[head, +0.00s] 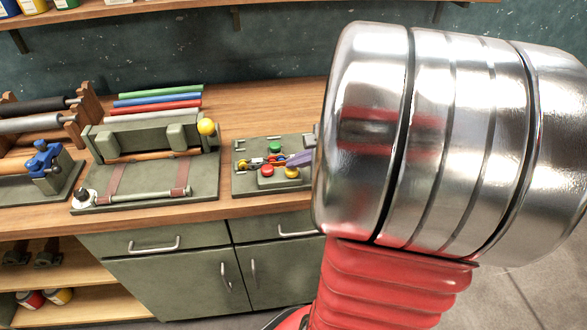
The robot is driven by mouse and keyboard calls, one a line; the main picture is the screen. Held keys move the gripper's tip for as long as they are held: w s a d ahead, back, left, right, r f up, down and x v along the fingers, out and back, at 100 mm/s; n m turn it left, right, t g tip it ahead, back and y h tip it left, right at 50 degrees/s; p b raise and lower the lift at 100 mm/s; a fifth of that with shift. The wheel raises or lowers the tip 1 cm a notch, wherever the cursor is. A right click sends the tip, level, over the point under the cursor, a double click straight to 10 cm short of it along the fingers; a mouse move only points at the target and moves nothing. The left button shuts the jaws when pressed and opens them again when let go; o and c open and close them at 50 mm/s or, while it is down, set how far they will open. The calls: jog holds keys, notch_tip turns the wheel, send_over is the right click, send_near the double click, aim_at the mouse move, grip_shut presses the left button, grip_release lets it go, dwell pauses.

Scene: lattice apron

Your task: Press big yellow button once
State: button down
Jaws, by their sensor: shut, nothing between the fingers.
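The big yellow button (291,172) is a round dome at the front right of a green-grey control panel (242,184) on the wooden bench. A red button (267,170) is to its left and a green one (275,146) is behind. My gripper (279,161) shows only in part, as a slim purple-grey shape reaching left from behind my arm. It appears shut and empty, over the panel just behind the yellow button. The picture is too small to tell whether it touches any button. My arm hides the panel's right end.
Left of the panel stands a green fixture (140,137) with a yellow ball knob (207,126) and a strapped rod. Coloured rods (155,100) lie behind it. A blue clamp (43,158) is farther left. Drawers (158,245) are below the bench.

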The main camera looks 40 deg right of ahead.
aim_at(295, 172)
jog(key=shift+r, duration=0.65)
jog(key=shift+r, duration=2.5)
